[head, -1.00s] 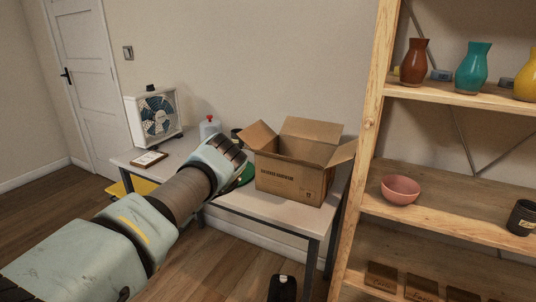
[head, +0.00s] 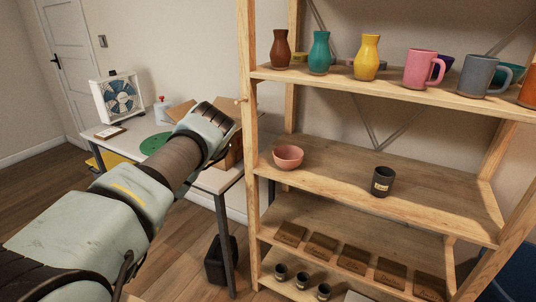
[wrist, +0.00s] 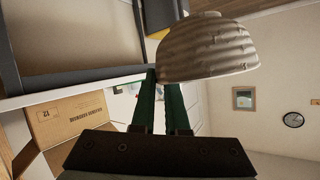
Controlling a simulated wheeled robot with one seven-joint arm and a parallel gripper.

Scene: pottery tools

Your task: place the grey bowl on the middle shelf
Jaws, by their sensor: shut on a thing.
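The grey bowl (wrist: 207,48) shows in the wrist view as a ribbed, grey-beige dome at the tips of my gripper (wrist: 164,80). My gripper is shut on its edge and holds it clear of any surface. In the head view my gripper (head: 220,112) is raised in front of the cardboard box, left of the shelf unit, and the bowl is hidden there. The middle shelf (head: 335,178) is a wooden board at the right, bearing a pink bowl (head: 288,157) at its left and a dark labelled cup (head: 382,181) near its centre.
The shelf unit's left post (head: 248,130) stands between my gripper and the shelves. Vases and mugs, including a pink mug (head: 421,68), line the upper shelf. Wooden blocks and small cups fill the lower levels. The middle shelf has free room between its items and at the right.

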